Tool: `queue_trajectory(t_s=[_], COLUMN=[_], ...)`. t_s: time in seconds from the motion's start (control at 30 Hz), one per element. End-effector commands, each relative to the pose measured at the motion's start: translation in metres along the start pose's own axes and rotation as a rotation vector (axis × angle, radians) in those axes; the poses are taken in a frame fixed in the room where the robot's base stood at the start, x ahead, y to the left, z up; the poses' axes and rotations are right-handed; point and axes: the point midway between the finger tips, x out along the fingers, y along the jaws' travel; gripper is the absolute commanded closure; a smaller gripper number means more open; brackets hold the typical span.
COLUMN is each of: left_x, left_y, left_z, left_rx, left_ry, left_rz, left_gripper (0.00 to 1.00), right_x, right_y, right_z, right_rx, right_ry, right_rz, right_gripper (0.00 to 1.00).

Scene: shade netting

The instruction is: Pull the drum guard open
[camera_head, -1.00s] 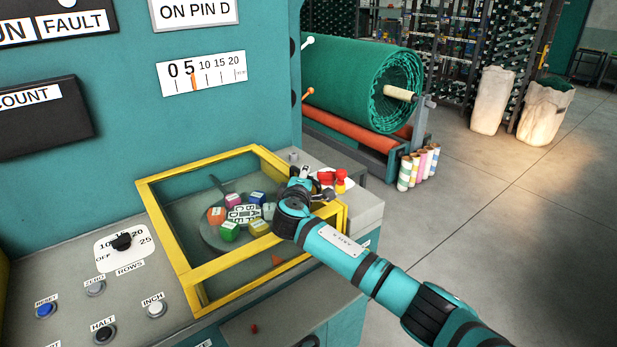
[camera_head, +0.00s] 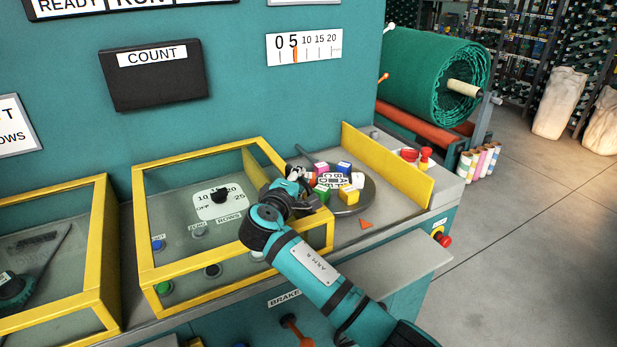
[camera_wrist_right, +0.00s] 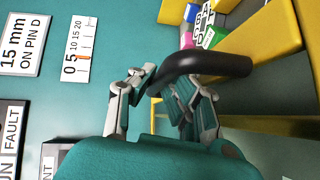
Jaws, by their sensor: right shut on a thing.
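The drum guard (camera_head: 205,156), a clear box with a yellow frame, stands over the control panel of knobs and buttons in the head view. The round drum plate (camera_head: 352,205) with coloured blocks lies uncovered to its right. My right gripper (camera_head: 295,190) is at the guard's right end. In the wrist view, my right gripper (camera_wrist_right: 165,92) is shut on the guard's black handle (camera_wrist_right: 205,65). The fingers partly hide the handle's lower part. My left gripper is not in view.
A second yellow-framed clear cover (camera_head: 100,240) stands close to the left. A yellow upright plate (camera_head: 390,165) borders the drum on the right. A red knob (camera_head: 442,239) juts from the bench front.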

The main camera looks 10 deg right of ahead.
Motion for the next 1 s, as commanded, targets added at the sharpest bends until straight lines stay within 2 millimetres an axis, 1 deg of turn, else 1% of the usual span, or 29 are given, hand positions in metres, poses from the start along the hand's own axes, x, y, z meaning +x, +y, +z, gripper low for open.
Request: queue_trajectory(t_s=[0.2,0.4,0.6,0.63,0.7,0.87,1.0], left_x=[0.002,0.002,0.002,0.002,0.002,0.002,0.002], left_y=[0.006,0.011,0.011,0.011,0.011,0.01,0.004], left_z=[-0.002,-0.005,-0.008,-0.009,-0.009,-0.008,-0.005], left_rx=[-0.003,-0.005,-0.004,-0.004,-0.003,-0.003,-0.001], left_ry=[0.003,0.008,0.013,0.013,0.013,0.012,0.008], left_rz=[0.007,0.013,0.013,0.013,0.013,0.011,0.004], left_gripper=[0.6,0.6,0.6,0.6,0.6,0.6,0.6], right_x=[-0.007,-0.008,-0.008,-0.007,-0.007,-0.007,-0.009], right_y=[0.0,0.001,0.001,0.001,0.001,0.0,-0.001], right_z=[-0.007,-0.008,-0.008,-0.008,-0.008,-0.008,-0.008], right_rx=[0.005,0.004,0.005,0.005,0.004,0.003,0.002], right_ry=[0.002,0.002,0.003,0.003,0.002,0.001,0.002], right_rz=[0.003,0.005,0.005,0.006,0.005,0.003,0.002], right_gripper=[1.0,1.0,1.0,0.86,0.77,0.77,0.77])
